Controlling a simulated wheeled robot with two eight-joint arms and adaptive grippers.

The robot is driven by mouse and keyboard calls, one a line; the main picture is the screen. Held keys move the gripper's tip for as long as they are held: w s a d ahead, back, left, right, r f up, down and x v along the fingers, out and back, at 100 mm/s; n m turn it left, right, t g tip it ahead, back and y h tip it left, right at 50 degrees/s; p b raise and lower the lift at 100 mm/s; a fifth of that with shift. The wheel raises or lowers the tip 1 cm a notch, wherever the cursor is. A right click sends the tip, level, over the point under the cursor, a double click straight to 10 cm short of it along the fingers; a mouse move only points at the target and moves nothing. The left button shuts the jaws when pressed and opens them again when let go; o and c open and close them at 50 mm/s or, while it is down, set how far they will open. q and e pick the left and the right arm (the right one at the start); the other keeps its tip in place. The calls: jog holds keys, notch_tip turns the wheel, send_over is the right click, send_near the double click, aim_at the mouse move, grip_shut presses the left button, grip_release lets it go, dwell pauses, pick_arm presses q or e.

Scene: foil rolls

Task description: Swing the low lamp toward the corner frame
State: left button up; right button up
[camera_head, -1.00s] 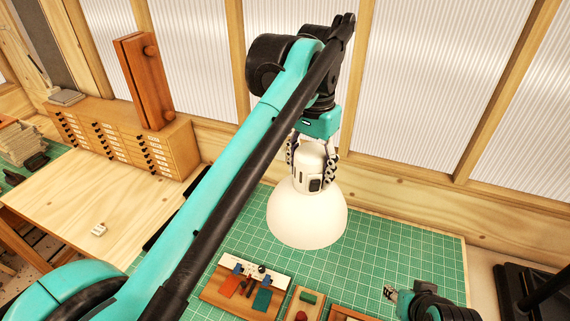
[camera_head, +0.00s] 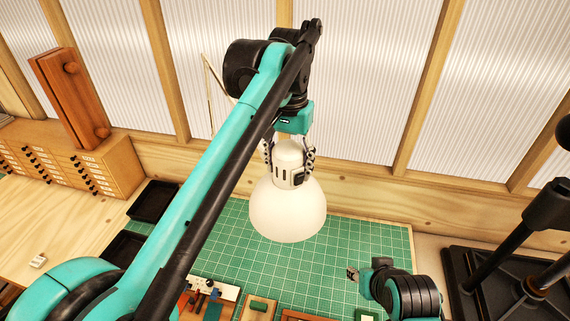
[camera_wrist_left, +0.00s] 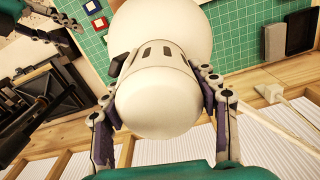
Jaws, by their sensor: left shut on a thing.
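The low lamp has a white domed shade (camera_head: 288,208) and a white cap (camera_head: 290,160), and it hangs over the green cutting mat (camera_head: 370,235). My left gripper (camera_head: 290,165) comes from above, with its fingers on both sides of the cap. The left wrist view shows the cap (camera_wrist_left: 155,100) between the two fingers. Thin cream bars (camera_head: 210,85), perhaps the lamp's arm, show behind my left arm. My right gripper (camera_head: 352,273) is low over the mat, right of the shade; its opening is too small to judge. I cannot tell which part is the corner frame.
A black stand with a heavy base (camera_head: 480,290) is at the right. Black trays (camera_head: 155,200) lie at the mat's left. A small-drawer cabinet (camera_head: 100,170) with a reddish-brown wooden box (camera_head: 70,95) is at the left. Wooden posts (camera_head: 425,90) and translucent panels form the back wall.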

pick_arm(q)
jog(key=shift+w+d+r, duration=0.1)
jog(key=shift+d, duration=0.05)
jog(key=o, duration=1.5)
jog(key=shift+o, duration=0.9)
jog(key=shift+d, duration=0.2)
jog(key=shift+w+d, duration=0.15)
jog(key=shift+d, duration=0.15)
jog(key=shift+a+r, duration=0.15)
jog(key=shift+a, duration=0.1)
jog(key=r, duration=1.1)
jog(key=shift+w+d, duration=0.1)
jog(key=shift+d, duration=0.15)
jog(key=shift+d+r, duration=0.1)
jog(key=shift+r, duration=0.15)
pick_arm(e)
jog(key=shift+w+d, duration=0.1)
jog(key=shift+d, duration=0.2)
